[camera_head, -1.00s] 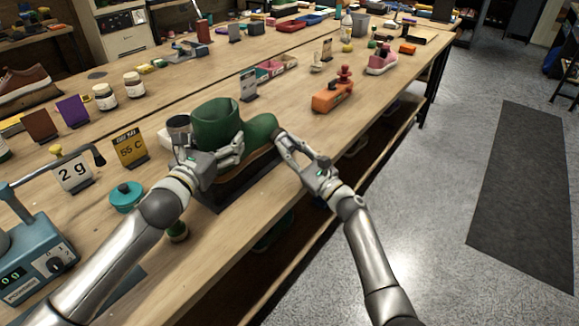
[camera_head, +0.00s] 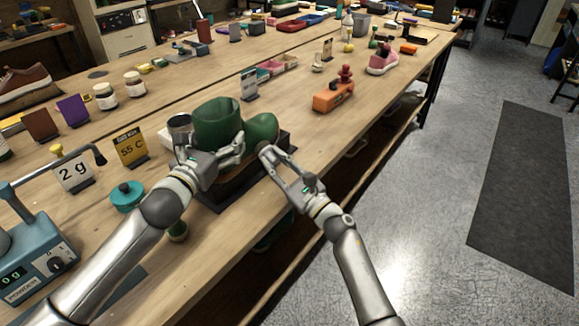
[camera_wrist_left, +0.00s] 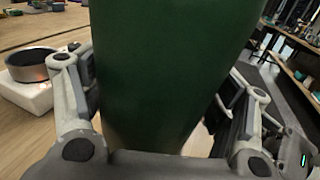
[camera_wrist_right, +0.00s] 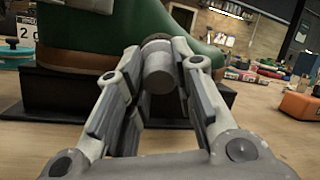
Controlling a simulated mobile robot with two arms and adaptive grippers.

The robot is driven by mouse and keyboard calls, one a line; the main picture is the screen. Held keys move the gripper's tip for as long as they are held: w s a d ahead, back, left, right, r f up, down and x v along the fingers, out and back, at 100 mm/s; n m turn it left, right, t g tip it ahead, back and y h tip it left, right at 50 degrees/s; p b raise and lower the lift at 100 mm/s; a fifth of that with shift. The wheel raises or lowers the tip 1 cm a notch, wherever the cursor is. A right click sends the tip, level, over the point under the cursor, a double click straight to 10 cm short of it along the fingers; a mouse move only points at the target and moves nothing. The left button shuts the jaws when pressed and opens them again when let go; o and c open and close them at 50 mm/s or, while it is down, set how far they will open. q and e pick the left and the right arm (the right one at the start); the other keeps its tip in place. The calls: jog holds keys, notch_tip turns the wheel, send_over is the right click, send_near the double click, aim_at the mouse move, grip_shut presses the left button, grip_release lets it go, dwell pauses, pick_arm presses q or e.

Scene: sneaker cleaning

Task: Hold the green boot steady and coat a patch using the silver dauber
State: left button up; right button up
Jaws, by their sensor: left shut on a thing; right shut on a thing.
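The green boot (camera_head: 215,124) stands on a dark stand (camera_head: 214,203) near the table's front edge, its toe pointing right. My left gripper (camera_head: 232,150) is shut around the boot's shaft, which fills the left wrist view (camera_wrist_left: 165,70). My right gripper (camera_head: 272,160) is at the near side of the boot's toe. In the right wrist view it is shut on the silver dauber (camera_wrist_right: 159,70), a small metal cylinder with a dark tip. The tip is against or very close to the boot (camera_wrist_right: 88,28); I cannot tell if it touches.
A metal cup (camera_head: 180,127) on a white block stands left of the boot.

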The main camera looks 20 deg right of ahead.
jog(key=shift+s+a, duration=0.35)
jog(key=shift+s, duration=0.05)
jog(key=shift+a, duration=0.15)
jog(key=shift+s+a, duration=1.15)
jog(key=shift+a, duration=0.05)
jog(key=shift+w+a, duration=0.1)
jog(key=shift+w, duration=0.05)
jog(key=shift+w+d, duration=0.55)
jog(key=shift+d, duration=0.2)
jog(key=shift+w+d, duration=0.55)
jog(key=shift+d, duration=0.15)
jog(key=shift+w, duration=0.1)
jog(key=shift+w+d, duration=0.5)
jog(key=shift+d, duration=0.2)
jog(key=shift+w+d, duration=0.5)
jog(key=shift+d, duration=0.2)
jog(key=shift+w, duration=0.1)
